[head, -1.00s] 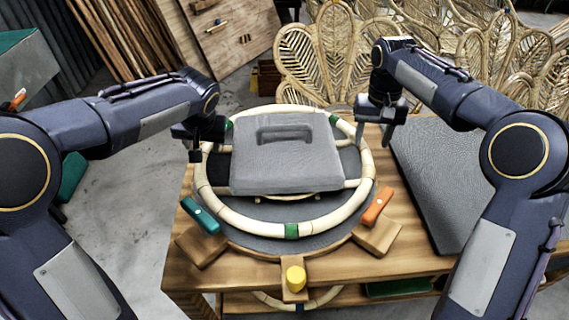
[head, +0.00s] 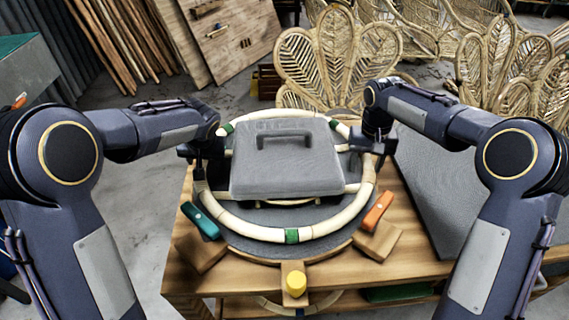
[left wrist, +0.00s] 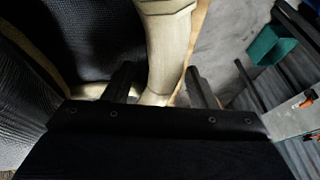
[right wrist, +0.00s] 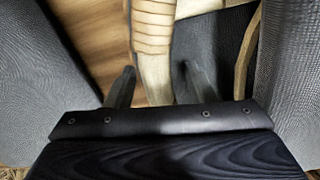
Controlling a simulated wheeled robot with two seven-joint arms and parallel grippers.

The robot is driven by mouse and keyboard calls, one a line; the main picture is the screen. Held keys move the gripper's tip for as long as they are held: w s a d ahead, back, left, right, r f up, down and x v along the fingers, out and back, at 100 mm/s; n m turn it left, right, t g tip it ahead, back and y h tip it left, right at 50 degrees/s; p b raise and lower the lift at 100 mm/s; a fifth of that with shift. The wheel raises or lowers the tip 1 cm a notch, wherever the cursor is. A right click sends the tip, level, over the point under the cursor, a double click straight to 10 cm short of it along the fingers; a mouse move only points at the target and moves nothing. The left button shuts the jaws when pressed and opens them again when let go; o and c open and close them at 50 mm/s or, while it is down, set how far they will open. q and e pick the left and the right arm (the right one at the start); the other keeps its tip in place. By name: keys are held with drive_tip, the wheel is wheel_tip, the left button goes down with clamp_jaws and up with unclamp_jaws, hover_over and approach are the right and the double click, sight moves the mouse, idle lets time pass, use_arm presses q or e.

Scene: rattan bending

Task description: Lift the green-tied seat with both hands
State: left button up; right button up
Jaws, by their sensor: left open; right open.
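The seat is a pale rattan ring (head: 335,224) with green ties (head: 291,236). My left gripper (head: 198,168) is at the ring's left side. In the left wrist view its open fingers (left wrist: 160,88) stand on either side of the pale rim (left wrist: 165,45). My right gripper (head: 373,148) is at the ring's right side. In the right wrist view its open fingers (right wrist: 158,85) straddle the rim (right wrist: 153,70), with a wrapped joint above. Finger contact cannot be told.
A teal clamp (head: 200,220) and an orange clamp (head: 378,211) sit on wooden blocks at the front of the board. A yellow knob (head: 296,284) stands at the front. Rattan chairs (head: 338,55) stand behind.

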use_arm(q)
drive_tip(key=shift+c, duration=0.4)
use_arm(e)
drive_tip(key=shift+f, duration=0.1)
drive_tip(key=shift+c, duration=0.4)
use_arm(q)
drive_tip(key=c, duration=1)
use_arm(e)
drive_tip(key=c, duration=1)
use_arm(q)
clamp_jaws()
